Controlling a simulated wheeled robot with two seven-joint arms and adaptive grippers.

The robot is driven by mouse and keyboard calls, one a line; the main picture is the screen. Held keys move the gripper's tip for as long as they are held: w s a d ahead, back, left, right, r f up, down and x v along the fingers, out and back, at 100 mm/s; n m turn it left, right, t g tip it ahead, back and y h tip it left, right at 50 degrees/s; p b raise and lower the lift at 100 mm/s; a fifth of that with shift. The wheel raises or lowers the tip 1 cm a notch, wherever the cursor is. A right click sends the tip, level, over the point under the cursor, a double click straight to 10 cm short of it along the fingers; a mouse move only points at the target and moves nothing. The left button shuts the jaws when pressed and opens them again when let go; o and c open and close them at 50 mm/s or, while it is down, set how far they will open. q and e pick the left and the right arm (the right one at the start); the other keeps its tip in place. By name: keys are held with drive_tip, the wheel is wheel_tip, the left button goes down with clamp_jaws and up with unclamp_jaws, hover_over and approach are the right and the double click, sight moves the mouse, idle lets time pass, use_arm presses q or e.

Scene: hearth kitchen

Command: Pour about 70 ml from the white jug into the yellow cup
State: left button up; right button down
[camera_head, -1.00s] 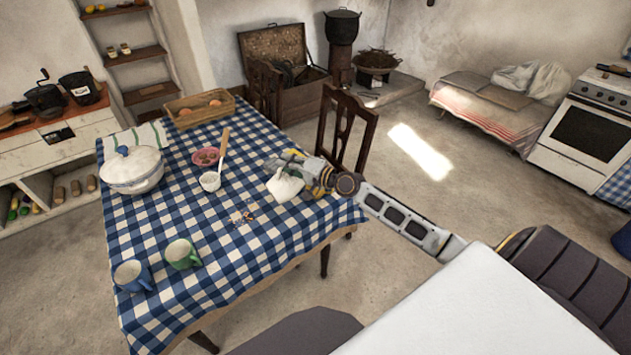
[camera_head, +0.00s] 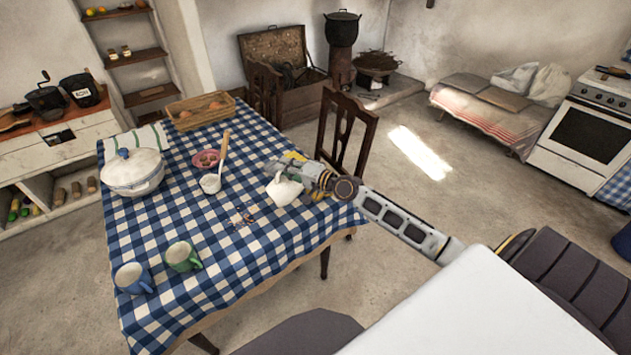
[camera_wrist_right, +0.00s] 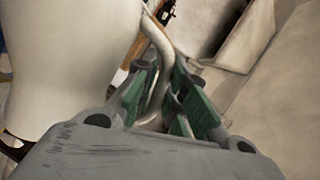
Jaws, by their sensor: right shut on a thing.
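The white jug (camera_head: 284,191) is at the right side of the checked table in the head view. In the right wrist view its pale body (camera_wrist_right: 62,65) fills the left side. My right gripper (camera_head: 303,174) comes from the right and is shut on the jug's handle (camera_wrist_right: 158,52), which runs between its green-padded fingers. The jug looks close to upright; whether its base touches the cloth is hard to tell. My left gripper is not in view.
The checked table (camera_head: 215,265) also holds a white tureen (camera_head: 133,175), a pink bowl (camera_head: 206,159), a white ladle (camera_head: 210,184), crumbs and a wooden tray (camera_head: 187,113). A wooden chair (camera_head: 345,130) stands behind the arm. The cloth between mugs and jug is mostly clear.

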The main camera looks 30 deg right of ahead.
sight(278, 180)
drive_tip(key=a+n+p, duration=0.1)
drive_tip(key=a+p, duration=0.1)
drive_tip(key=p, duration=0.1)
drive_tip(key=shift+f, duration=0.15)
drive_tip(key=shift+a+f+p, duration=0.1)
drive_tip(key=shift+f+p, duration=0.05)
drive_tip(key=shift+p, duration=0.3)
drive_tip(key=shift+a+f+n+h+p, duration=0.15)
drive_tip(key=shift+n+h+p, duration=0.15)
drive_tip(key=shift+p, duration=0.05)
drive_tip(key=shift+a+f+n+g+p, duration=0.3)
drive_tip(key=shift+a+f+n+p, duration=0.15)
drive_tip(key=shift+p, duration=0.55)
drive_tip(key=shift+a+f+n+h+p, duration=0.3)
drive_tip(key=shift+f+p, duration=0.15)
drive_tip(key=shift+p, duration=0.15)
drive_tip(key=shift+f, duration=0.2)
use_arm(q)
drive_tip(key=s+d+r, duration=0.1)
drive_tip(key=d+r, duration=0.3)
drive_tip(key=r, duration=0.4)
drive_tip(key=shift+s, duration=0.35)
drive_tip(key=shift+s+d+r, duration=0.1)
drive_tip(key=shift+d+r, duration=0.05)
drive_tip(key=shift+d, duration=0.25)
use_arm(e)
drive_tip(key=shift+f, duration=0.1)
